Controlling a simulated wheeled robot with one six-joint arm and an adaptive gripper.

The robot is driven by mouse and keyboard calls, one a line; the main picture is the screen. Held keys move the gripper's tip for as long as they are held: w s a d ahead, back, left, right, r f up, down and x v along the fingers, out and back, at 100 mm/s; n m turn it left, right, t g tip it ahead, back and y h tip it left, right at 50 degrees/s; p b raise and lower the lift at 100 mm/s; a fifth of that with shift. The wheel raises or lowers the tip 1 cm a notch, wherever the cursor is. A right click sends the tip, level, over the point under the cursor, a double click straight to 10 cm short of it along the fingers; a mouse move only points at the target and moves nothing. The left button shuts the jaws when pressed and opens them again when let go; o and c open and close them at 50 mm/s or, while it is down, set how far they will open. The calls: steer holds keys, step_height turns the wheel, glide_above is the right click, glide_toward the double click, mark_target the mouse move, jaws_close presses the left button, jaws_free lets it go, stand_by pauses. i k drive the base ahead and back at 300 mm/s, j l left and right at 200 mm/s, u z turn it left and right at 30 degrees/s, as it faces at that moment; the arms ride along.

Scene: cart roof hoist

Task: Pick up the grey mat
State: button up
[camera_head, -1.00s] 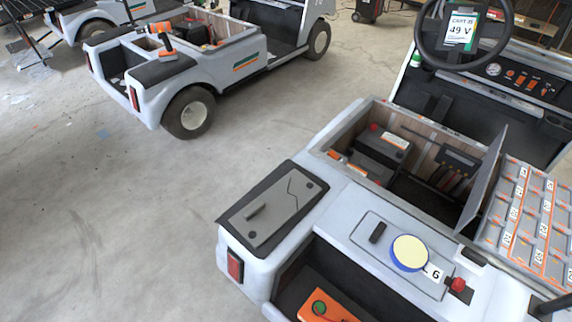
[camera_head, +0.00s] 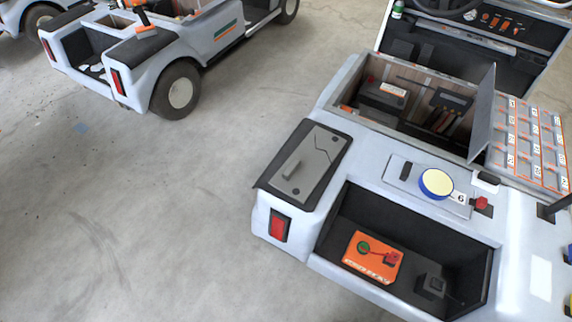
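A flat grey rectangular piece (camera_head: 322,150), which looks like the grey mat, lies on a black pad (camera_head: 345,136) on top of the near cart's left rear corner. It has a raised grey bar, a dark zigzag line and small dark spots at two corners. Nothing covers it. My gripper is not in view.
The near cart's open rear bay (camera_head: 345,222) holds an orange panel (camera_head: 362,268) and a small black block (camera_head: 431,287). Nearby are a round blue-rimmed disc (camera_head: 436,183), an open battery box with a raised lid (camera_head: 483,115), and a grey-orange grid tray (camera_head: 528,130).

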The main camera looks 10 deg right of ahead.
mark_target(298, 178)
steer(key=i+j+z, duration=0.15)
steer(key=z, duration=0.2)
steer(key=i+j+z, duration=0.1)
steer(key=j+z, duration=0.45)
steer(key=z, duration=0.2)
steer(key=i, duration=0.05)
